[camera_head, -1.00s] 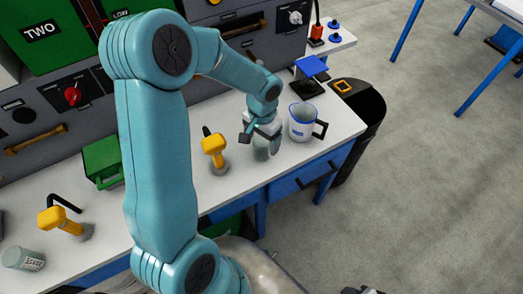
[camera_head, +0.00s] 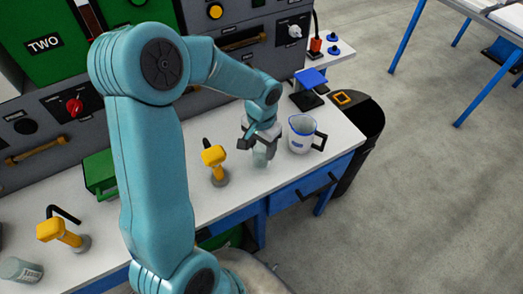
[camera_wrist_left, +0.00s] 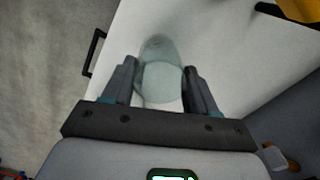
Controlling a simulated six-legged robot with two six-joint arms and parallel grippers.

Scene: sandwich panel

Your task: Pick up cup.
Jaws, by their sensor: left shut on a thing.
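A clear greenish glass cup (camera_head: 262,156) is at the front of the white counter, between the yellow tap and the pitcher. My left gripper (camera_head: 262,146) is above it, pointing down, and its fingers hide part of the glass. In the left wrist view the cup (camera_wrist_left: 162,78) sits between the two fingers of the left gripper (camera_wrist_left: 161,85), which is shut on it. I cannot tell whether its base touches the counter. My right gripper is not in view.
A green box (camera_head: 100,174), another tap (camera_head: 52,230) and another glass (camera_head: 20,270) are further left.

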